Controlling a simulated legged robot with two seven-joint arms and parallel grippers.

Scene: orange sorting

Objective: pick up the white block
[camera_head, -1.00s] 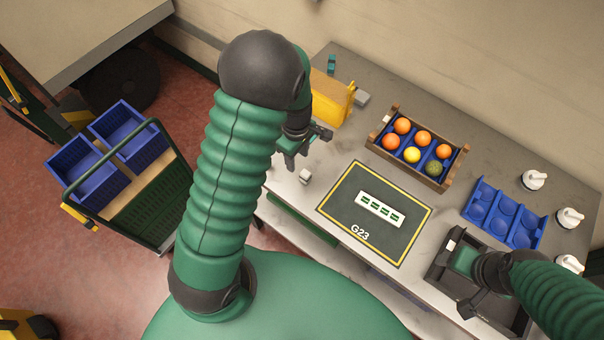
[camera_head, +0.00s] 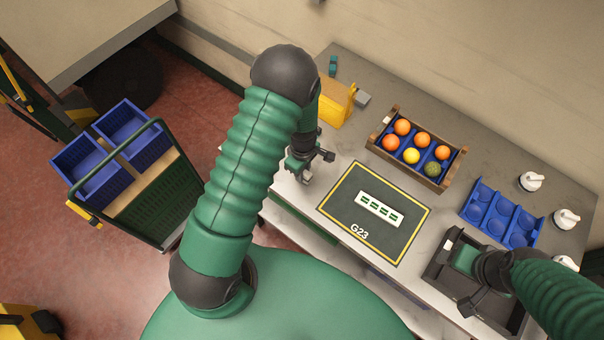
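The small white block (camera_head: 306,178) is on the table's left part, left of the dark G23 mat. Only a pale bit of it shows at the fingertips of my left gripper (camera_head: 303,172), which covers the rest. The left gripper points down over the block; whether its fingers are apart or closed on it is too small to tell.
The G23 mat (camera_head: 345,205) carries a white label plate (camera_head: 380,209). Behind it stands a wooden crate (camera_head: 402,171) with oranges, a yellow fruit and a dark green one. A blue tray (camera_head: 502,215) and white knobbed items (camera_head: 531,181) are right. A yellow bin (camera_head: 333,108) is behind the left gripper.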

